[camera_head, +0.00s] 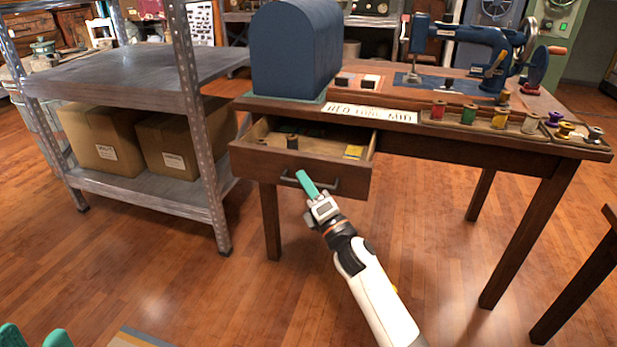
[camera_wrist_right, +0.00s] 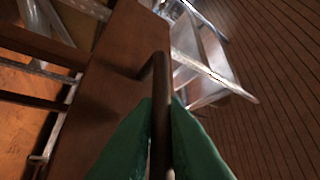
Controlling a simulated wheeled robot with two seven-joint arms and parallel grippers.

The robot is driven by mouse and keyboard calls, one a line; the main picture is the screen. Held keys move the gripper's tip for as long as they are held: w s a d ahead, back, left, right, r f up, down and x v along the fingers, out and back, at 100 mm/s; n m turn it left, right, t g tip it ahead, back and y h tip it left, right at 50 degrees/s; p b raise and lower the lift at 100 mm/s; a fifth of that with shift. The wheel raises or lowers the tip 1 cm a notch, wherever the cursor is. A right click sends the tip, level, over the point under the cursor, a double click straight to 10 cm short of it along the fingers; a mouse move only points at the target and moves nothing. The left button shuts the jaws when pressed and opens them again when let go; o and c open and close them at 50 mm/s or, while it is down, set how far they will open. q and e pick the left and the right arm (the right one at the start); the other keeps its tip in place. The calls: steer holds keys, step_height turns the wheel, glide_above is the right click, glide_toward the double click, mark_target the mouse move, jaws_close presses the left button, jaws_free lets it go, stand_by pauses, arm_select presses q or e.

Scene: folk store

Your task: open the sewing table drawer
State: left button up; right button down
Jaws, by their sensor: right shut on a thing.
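The sewing table (camera_head: 480,150) is dark wood and stands right of centre in the head view. Its drawer (camera_head: 300,167) is pulled partly out at the table's left end, and small items show inside it. The drawer has a dark bar handle (camera_head: 330,185) on its front, which also crosses the right wrist view (camera_wrist_right: 161,95). My right gripper (camera_head: 306,183) has green fingers and is shut on the handle, one finger on each side of it in the right wrist view. My left gripper (camera_head: 35,337) shows only as green fingertips at the bottom left corner, away from the table.
A blue domed cover (camera_head: 297,50), a blue sewing machine (camera_head: 470,45) and a row of thread spools (camera_head: 500,117) stand on the tabletop. A metal shelf (camera_head: 130,75) with cardboard boxes (camera_head: 105,140) stands left of the drawer. The floor before the drawer is clear except for my arm.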

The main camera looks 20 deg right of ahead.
steer(key=shift+s+a, duration=0.15)
steer(key=shift+s, duration=0.15)
steer(key=c, duration=1.8)
jaws_free()
steer(key=shift+o, duration=0.2)
steer(key=p+v, duration=0.2)
steer(key=v, duration=1)
